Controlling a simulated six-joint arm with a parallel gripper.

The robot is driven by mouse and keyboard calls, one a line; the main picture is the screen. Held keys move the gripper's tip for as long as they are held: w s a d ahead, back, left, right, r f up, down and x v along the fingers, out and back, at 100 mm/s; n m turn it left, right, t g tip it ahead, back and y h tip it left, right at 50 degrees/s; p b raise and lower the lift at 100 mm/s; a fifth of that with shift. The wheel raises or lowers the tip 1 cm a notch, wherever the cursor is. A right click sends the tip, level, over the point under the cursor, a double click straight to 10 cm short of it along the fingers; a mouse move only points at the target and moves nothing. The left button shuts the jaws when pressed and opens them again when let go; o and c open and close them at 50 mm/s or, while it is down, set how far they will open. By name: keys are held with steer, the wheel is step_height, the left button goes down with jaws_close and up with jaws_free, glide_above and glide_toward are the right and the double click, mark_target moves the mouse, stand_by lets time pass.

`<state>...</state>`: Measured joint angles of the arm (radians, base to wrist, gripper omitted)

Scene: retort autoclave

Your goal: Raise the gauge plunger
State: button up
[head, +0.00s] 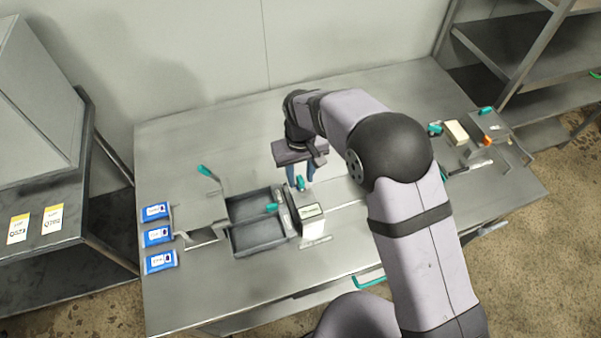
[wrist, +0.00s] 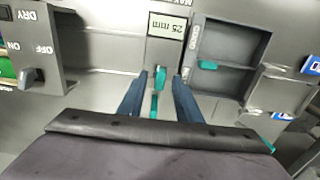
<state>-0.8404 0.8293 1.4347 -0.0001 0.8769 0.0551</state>
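The gauge (head: 312,211) is a light block near the middle of the bench in the head view. In the wrist view its label plate (wrist: 174,27) reads "25 mm" upside down. A teal knob, apparently the gauge plunger (wrist: 159,80), stands at the gauge's near side in the wrist view; it also shows in the head view (head: 300,183). My gripper (wrist: 158,74) is open, its two blue fingers on either side of the teal knob with a visible gap to each. In the head view my gripper (head: 301,178) points down at the gauge. The plunger's lower part is hard to make out.
Two dark grey bins (head: 233,242) sit left of the gauge, with a teal-tipped lever (head: 205,170) behind them. Several blue-and-white pouches (head: 158,236) lie at the bench's left. A switch box (wrist: 70,45) marked "DRY" and "ON OFF" shows in the wrist view. The back left bench is clear.

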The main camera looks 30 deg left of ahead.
jaws_close()
steer(key=shift+r+p, duration=0.55)
steer(key=shift+r, duration=0.75)
steer(key=shift+w+a, duration=0.1)
steer(key=shift+c, duration=1.2)
jaws_free()
steer(key=shift+o, duration=1.2)
